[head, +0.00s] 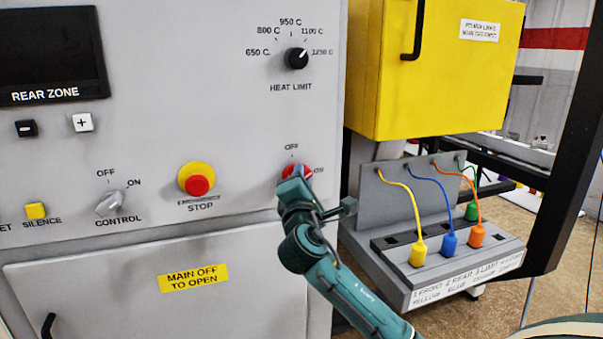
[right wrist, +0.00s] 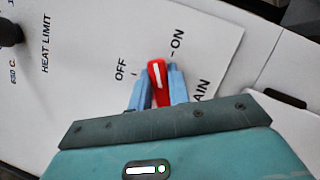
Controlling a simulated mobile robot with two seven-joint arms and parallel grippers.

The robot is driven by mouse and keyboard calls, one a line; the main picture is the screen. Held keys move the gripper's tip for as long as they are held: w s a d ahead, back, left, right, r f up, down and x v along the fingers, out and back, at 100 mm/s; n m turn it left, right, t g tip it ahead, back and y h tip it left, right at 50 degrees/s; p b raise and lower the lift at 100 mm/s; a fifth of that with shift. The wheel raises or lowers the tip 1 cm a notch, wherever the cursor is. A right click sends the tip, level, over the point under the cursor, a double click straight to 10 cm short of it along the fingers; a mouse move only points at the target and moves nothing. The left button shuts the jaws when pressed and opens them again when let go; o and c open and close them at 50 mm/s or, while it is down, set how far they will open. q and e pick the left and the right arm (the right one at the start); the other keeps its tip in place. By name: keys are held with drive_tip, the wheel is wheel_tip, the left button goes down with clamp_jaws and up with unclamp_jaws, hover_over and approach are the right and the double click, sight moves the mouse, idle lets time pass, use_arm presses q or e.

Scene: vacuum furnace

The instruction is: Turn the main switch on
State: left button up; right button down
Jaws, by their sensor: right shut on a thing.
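The main switch (head: 290,171) is a red round knob on the grey panel, right of the stop button. In the right wrist view its red handle with a white line (right wrist: 157,79) points between the OFF mark (right wrist: 120,70) and the ON mark (right wrist: 177,40). My right gripper (head: 298,174) is at the switch and covers part of it in the head view. In the right wrist view its blue fingers (right wrist: 159,87) are shut on the red handle, one on each side. The MAIN label is partly hidden by the gripper. My left gripper is not in view.
The stop button (head: 197,184) and control knob (head: 110,204) are left of the switch, the heat limit knob (head: 296,58) above. A yellow box (head: 432,75) and a plug stand (head: 436,275) with coloured plugs are at the right. A door (head: 130,290) lies below.

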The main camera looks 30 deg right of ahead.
drive_tip(key=m+g+p, duration=0.1)
drive_tip(key=m, duration=0.2)
drive_tip(key=shift+p, duration=0.3)
drive_tip(key=shift+m+g+p, duration=0.4)
drive_tip(key=shift+m+p, duration=0.05)
drive_tip(key=shift+m, duration=0.25)
drive_tip(key=shift+f+m+p, duration=0.1)
drive_tip(key=shift+m+p, duration=0.25)
drive_tip(key=shift+m, duration=0.15)
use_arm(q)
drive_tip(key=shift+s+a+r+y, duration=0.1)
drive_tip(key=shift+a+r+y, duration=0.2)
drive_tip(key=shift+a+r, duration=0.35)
use_arm(e)
drive_tip(key=shift+f+m+g, duration=0.1)
drive_tip(key=shift+m+g, duration=0.2)
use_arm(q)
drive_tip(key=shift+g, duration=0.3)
use_arm(e)
drive_tip(key=c, duration=1.3)
unclamp_jaws()
